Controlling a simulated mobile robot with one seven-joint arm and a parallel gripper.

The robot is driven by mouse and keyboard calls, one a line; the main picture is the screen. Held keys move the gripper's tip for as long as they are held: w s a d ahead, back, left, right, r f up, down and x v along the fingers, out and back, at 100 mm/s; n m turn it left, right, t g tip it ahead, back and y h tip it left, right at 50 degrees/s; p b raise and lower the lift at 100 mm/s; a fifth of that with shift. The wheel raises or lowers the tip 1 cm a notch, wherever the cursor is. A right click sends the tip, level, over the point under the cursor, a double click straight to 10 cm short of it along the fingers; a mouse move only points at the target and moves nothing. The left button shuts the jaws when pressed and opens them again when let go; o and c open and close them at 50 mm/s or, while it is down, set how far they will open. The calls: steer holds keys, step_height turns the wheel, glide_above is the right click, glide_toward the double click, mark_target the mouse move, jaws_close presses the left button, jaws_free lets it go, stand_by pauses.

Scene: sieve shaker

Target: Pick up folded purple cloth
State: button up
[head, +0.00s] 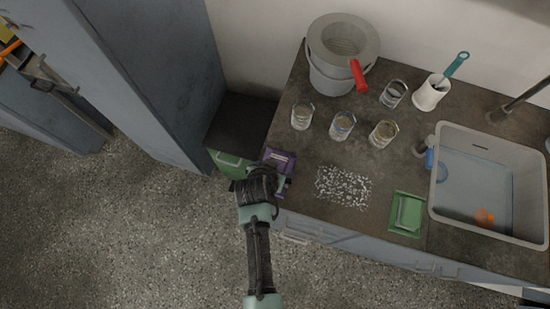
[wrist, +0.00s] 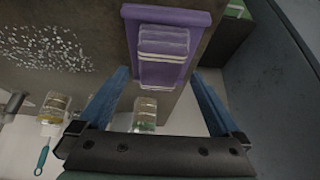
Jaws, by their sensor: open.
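The folded purple cloth (wrist: 164,55) shows in the wrist view as a small purple block with pale edges. It lies on a flat purple mat or tray (wrist: 200,18) near the counter's edge. In the head view the purple mat (head: 280,156) is at the counter's left front corner, and my gripper covers most of the cloth. My gripper (head: 271,178) is over this corner. In the wrist view its two blue fingers (wrist: 159,76) are apart, on either side of the cloth's near end in the picture. Nothing is held. I cannot tell the height gap.
White pellets (head: 343,187) are scattered right of the purple mat. A green mat (head: 393,228) with a similar green item lies farther right, beside a grey basin (head: 490,130). Several glass jars (head: 342,125) and a grey bucket (head: 325,82) stand behind.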

steer(key=shift+x, duration=1.2)
steer(key=shift+f, duration=0.25)
steer(key=shift+c, duration=0.3)
steer(key=c, duration=1.3)
steer(key=shift+c, duration=0.2)
steer(key=shift+r, duration=0.15)
step_height(320, 180, up, 10)
steer(key=shift+r, duration=0.1)
